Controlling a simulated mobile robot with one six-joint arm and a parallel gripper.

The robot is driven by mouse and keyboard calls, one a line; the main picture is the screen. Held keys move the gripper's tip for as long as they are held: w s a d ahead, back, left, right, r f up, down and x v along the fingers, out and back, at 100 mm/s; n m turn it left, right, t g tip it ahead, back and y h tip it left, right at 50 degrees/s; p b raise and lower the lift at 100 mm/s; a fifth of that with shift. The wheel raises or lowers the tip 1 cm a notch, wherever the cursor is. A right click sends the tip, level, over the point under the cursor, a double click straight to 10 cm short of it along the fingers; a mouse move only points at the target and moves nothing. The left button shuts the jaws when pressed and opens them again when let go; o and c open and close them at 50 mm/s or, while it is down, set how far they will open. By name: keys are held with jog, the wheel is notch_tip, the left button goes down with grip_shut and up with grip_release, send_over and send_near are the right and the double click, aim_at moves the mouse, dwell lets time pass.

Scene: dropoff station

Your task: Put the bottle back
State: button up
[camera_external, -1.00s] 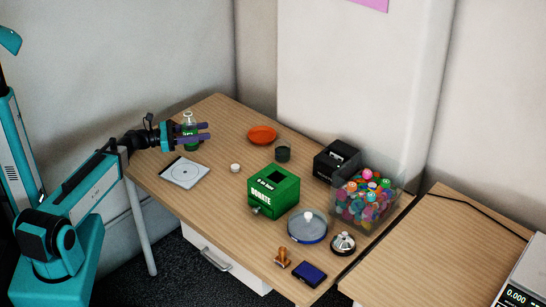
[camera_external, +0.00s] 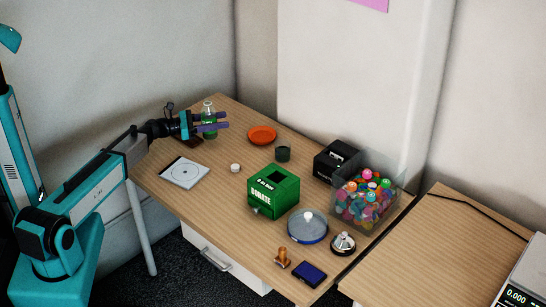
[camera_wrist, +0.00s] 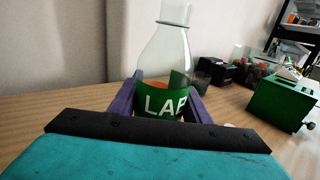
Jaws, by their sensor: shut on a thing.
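The bottle (camera_external: 209,107) is clear glass with a green band, lettered "LAB" as far as it shows in the wrist view (camera_wrist: 165,52). It stands upright near the back left of the wooden table. My gripper (camera_external: 220,121) is shut on it, with purple fingers on either side at the height of the green band; they also show in the wrist view (camera_wrist: 160,95). Whether the bottle's base touches the table cannot be told.
An orange dish (camera_external: 262,135) and a dark cup (camera_external: 283,154) are right of the bottle. A white square plate (camera_external: 184,173) and small white cap (camera_external: 235,168) lie nearer. The green donation box (camera_external: 273,193) stands mid-table. The table's back-left corner is fairly clear.

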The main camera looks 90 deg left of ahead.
jog(key=shift+w+a+f, duration=0.1)
jog(key=shift+w+a, duration=0.6)
jog(key=shift+a, duration=0.2)
jog(key=shift+a, duration=0.1)
jog(key=shift+w+a+f+p, duration=0.2)
jog(key=shift+w+a+f, duration=0.1)
jog(key=shift+f, duration=0.25)
jog(key=shift+w+a+f+p, duration=0.15)
jog(key=shift+w+a+f, duration=0.15)
jog(key=shift+f, duration=0.2)
jog(key=shift+s+f, duration=0.1)
jog(key=shift+f, duration=0.5)
jog(key=shift+f, duration=0.15)
jog(key=o, duration=1.2)
